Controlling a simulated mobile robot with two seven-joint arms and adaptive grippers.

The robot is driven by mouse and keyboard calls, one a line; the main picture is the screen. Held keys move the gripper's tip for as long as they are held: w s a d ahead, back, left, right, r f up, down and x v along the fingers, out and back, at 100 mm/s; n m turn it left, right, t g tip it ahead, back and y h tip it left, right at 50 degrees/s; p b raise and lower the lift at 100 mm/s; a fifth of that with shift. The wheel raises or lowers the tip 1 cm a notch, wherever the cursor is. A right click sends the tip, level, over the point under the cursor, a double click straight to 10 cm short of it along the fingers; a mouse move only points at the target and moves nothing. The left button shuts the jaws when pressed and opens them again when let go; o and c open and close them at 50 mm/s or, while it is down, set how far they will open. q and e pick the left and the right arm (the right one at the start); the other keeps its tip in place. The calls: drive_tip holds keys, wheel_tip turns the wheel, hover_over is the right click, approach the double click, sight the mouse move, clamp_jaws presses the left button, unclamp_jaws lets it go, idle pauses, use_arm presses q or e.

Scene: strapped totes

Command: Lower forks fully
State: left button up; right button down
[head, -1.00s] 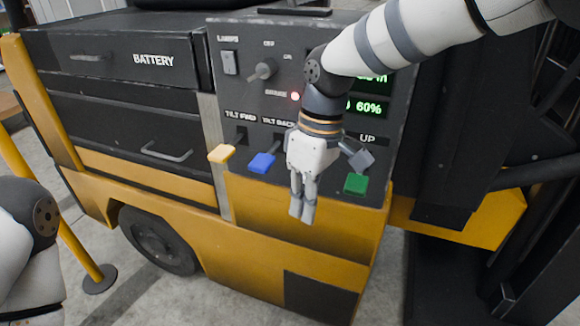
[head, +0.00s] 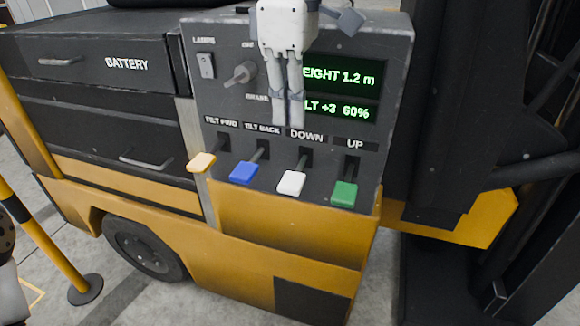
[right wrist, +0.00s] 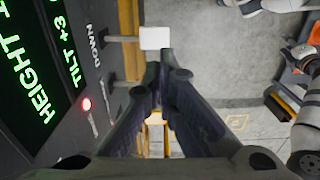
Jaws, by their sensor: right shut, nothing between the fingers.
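The dark control panel (head: 225,105) carries the DOWN lever, whose white handle (head: 291,183) sits below its label. The white handle also shows in the right wrist view (right wrist: 155,38), just beyond the fingertips. My right gripper (head: 287,124) is shut and empty in front of the panel, above the DOWN label; its fingers point down. It also shows in the right wrist view (right wrist: 160,72). Whether the fingertips touch anything is hard to tell; no grasp shows. The display (head: 345,92) is partly covered and reads height 1.2 m, tilt +3, 60%.
Yellow tilt-forward (head: 201,162) and blue tilt-back (head: 246,171) levers stand left of the white one; the green UP lever (head: 344,193) stands close on its right. A red lamp (right wrist: 87,104) glows. A yellow-black post (head: 45,235) stands at left.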

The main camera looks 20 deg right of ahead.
sight(290, 183)
wheel_tip(290, 183, down, 11)
drive_tip(key=shift+r, duration=0.1)
use_arm(q)
drive_tip(key=shift+w+r, duration=0.15)
